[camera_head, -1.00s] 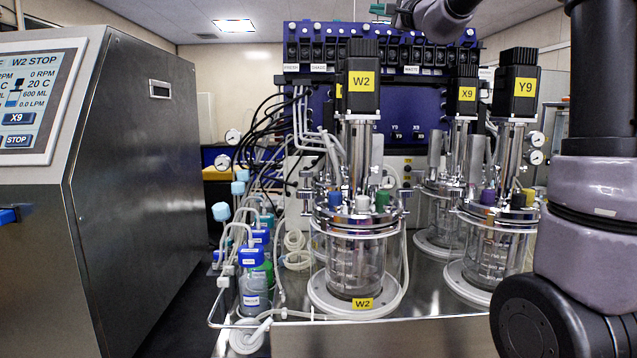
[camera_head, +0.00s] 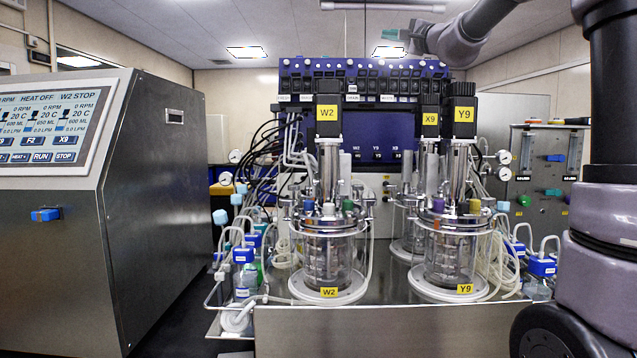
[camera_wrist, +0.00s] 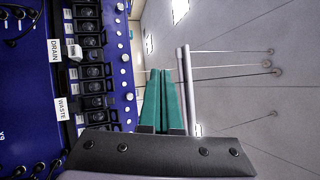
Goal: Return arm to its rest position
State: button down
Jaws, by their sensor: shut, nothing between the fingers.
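My gripper (camera_wrist: 164,82) shows in the wrist view as two green fingers lying side by side, shut with nothing between them. In the head view my gripper (camera_head: 393,35) is at the top, raised in front of the ceiling and above the blue pump panel (camera_head: 362,135). My arm comes in from the right edge and reaches across the top to the left. In the wrist view the pump panel (camera_wrist: 30,90) fills the left side, turned sideways, with DRAIN and WASTE labels. The gripper appears apart from everything.
Glass bioreactors W2 (camera_head: 328,245) and Y9 (camera_head: 450,250) stand on a steel bench (camera_head: 380,330), with X9's motor (camera_head: 430,118) behind. Tubing and bottles flank them. A steel control cabinet (camera_head: 150,220) with a screen (camera_head: 50,125) stands at left. The air above the panel is open.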

jog(key=s+a+f+n+g+h, duration=0.1)
jog(key=s+a+f+n+g, duration=0.2)
jog(key=s+f, duration=0.6)
jog(key=s+a+f+n+g+h, duration=0.1)
jog(key=s+f+n+g, duration=0.3)
jog(key=s+f, duration=0.5)
jog(key=s+d+f+g+h, duration=0.2)
jog(key=s+d+f+h, duration=0.1)
jog(key=s+f, duration=0.5)
jog(key=s+d+f+g+h, duration=0.2)
jog(key=s+d+f+h, duration=0.2)
jog(key=s+f, duration=0.5)
jog(key=shift+d+f+n, duration=0.4)
jog(key=shift+d+f, duration=0.2)
jog(key=shift+d, duration=0.35)
jog(key=shift+a, duration=0.1)
